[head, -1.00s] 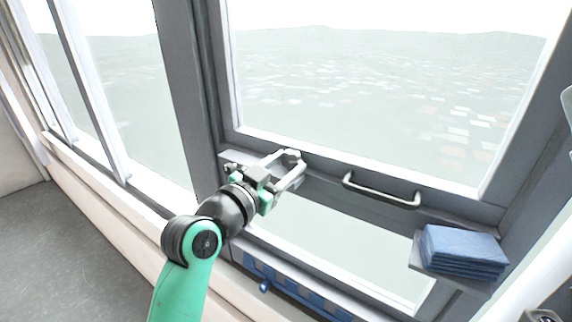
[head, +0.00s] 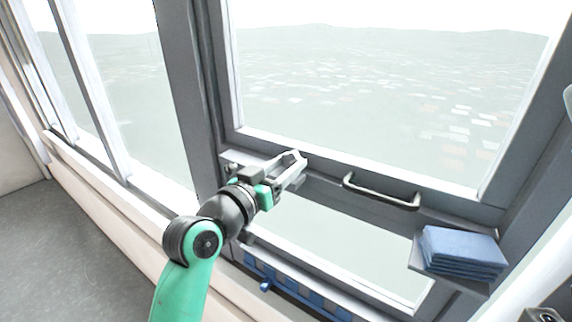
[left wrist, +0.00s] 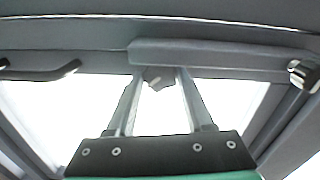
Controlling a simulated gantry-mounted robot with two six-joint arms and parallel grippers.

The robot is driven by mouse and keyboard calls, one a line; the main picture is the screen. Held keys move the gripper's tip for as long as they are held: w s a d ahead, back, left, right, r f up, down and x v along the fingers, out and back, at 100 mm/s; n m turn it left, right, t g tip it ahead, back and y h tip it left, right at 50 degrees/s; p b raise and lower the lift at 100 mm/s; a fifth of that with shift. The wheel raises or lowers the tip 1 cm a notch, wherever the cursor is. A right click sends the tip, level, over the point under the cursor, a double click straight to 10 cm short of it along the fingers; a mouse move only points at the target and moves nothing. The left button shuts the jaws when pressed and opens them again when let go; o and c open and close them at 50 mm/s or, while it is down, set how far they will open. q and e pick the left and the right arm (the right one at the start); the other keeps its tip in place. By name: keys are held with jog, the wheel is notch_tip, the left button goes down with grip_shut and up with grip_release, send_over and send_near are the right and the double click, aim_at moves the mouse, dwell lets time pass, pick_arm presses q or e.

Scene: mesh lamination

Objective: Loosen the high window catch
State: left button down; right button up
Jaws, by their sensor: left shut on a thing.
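The window (head: 390,90) fills the back of the head view, with a grey lower rail. My left gripper (head: 292,160) reaches up to the left part of this rail. In the left wrist view, the fingers of my left gripper (left wrist: 157,82) close on a small dark faceted catch knob (left wrist: 154,76) at the rail. In the head view the fingers mostly hide that knob. I cannot tell how far the catch is turned. My right gripper is in neither view.
A second small knob (head: 232,168) sits left of the gripper; it also shows in the left wrist view (left wrist: 303,75). A curved pull handle (head: 382,192) is on the rail to the right. Folded blue cloths (head: 462,250) lie on a small shelf. A blue strip (head: 290,287) runs below the window.

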pick_arm(q)
jog(key=shift+n, duration=1.2)
jog(key=shift+c, duration=1.4)
grip_release()
